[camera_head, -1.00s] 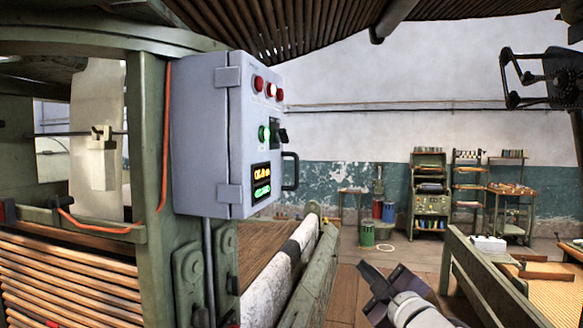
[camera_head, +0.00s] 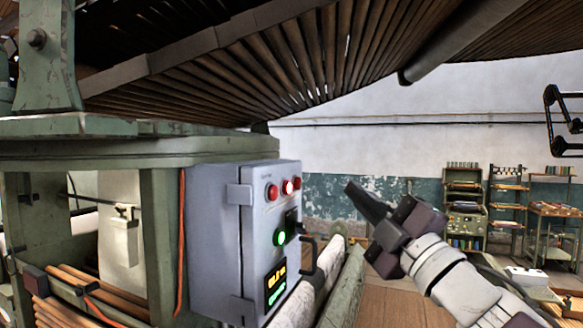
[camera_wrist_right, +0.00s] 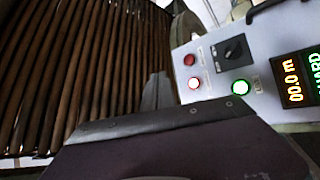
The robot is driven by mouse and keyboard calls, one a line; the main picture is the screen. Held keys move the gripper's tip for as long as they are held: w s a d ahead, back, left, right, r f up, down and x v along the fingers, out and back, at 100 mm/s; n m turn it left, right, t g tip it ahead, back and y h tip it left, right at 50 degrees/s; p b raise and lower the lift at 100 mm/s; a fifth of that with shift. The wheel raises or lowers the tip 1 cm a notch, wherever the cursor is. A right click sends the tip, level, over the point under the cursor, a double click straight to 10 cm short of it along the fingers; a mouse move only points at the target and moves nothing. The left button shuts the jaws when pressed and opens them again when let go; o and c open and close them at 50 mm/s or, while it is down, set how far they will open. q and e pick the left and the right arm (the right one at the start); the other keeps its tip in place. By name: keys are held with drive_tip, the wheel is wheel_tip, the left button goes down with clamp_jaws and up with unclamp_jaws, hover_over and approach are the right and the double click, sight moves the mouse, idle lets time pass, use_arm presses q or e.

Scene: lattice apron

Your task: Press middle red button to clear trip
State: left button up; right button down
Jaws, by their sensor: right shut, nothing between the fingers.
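A grey control box (camera_head: 222,262) is mounted on the green machine frame. Along its top is a row of three red buttons; the middle red button (camera_head: 287,187) glows whitish, between the left button (camera_head: 272,192) and the right button (camera_head: 297,183). In the right wrist view the glowing middle button (camera_wrist_right: 194,83) shows beside a plain red button (camera_wrist_right: 190,60); the third is not visible there. My right gripper (camera_head: 352,189) is shut and empty, raised to the right of the box at about button height, apart from it. My left gripper is not in view.
Below the buttons are a lit green button (camera_head: 280,237), a black rotary knob (camera_wrist_right: 233,48) and a digital display (camera_head: 275,284). A black handle (camera_head: 309,258) sticks out from the box's right side. A slatted wooden lattice (camera_head: 300,50) hangs overhead. Shelves (camera_head: 465,205) stand far back.

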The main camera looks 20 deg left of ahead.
sight(287, 188)
drive_tip(key=a+b, duration=0.2)
drive_tip(key=a, duration=0.6)
drive_tip(key=shift+w+a+f, duration=0.15)
drive_tip(key=shift+w+a, duration=0.1)
drive_tip(key=shift+a, duration=0.15)
drive_tip(key=shift+a, duration=0.1)
idle(1.9)
drive_tip(key=shift+a, duration=0.3)
drive_tip(key=shift+a+b, duration=0.45)
drive_tip(key=shift+a, duration=0.05)
idle(0.7)
drive_tip(key=shift+d, duration=0.85)
